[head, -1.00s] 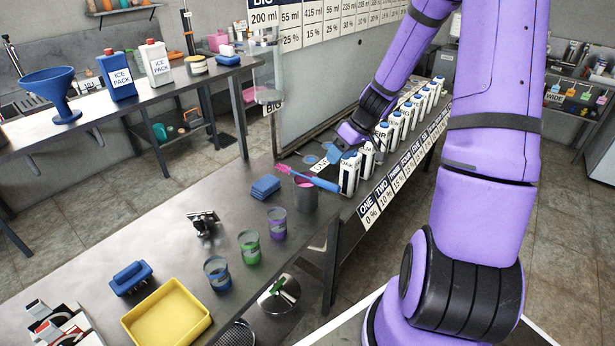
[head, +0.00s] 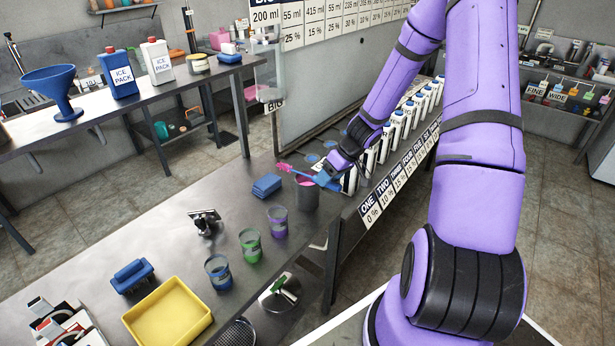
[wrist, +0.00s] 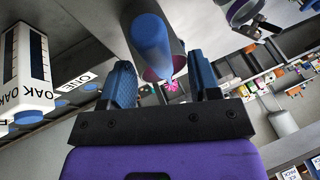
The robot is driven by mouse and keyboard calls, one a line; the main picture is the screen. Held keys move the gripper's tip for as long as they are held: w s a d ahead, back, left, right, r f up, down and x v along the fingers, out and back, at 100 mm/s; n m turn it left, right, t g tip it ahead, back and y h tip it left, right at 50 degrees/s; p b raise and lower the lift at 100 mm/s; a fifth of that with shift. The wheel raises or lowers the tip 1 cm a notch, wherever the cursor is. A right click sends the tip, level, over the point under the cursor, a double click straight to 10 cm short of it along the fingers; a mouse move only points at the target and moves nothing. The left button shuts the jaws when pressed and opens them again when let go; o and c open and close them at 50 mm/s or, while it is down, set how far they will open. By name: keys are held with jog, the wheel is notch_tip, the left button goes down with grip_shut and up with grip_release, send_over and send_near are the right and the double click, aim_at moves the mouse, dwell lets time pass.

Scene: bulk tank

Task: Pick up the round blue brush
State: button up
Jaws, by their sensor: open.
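My gripper (head: 326,178) is at the right end of the brush, above the cup's right side. In the wrist view my gripper (wrist: 163,85) is open, with the handle roughly between the fingers, a little toward the left one. I cannot tell whether they touch.
White labelled bottles (head: 385,147) stand in a row close to the right of my gripper. A blue block (head: 266,186) and purple (head: 277,222), green (head: 250,245) and blue (head: 217,272) banded cups stand nearby. A yellow tray (head: 168,312) is at the front.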

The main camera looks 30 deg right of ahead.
jog(key=shift+x, duration=1.25)
jog(key=shift+f, duration=0.2)
grip_shut()
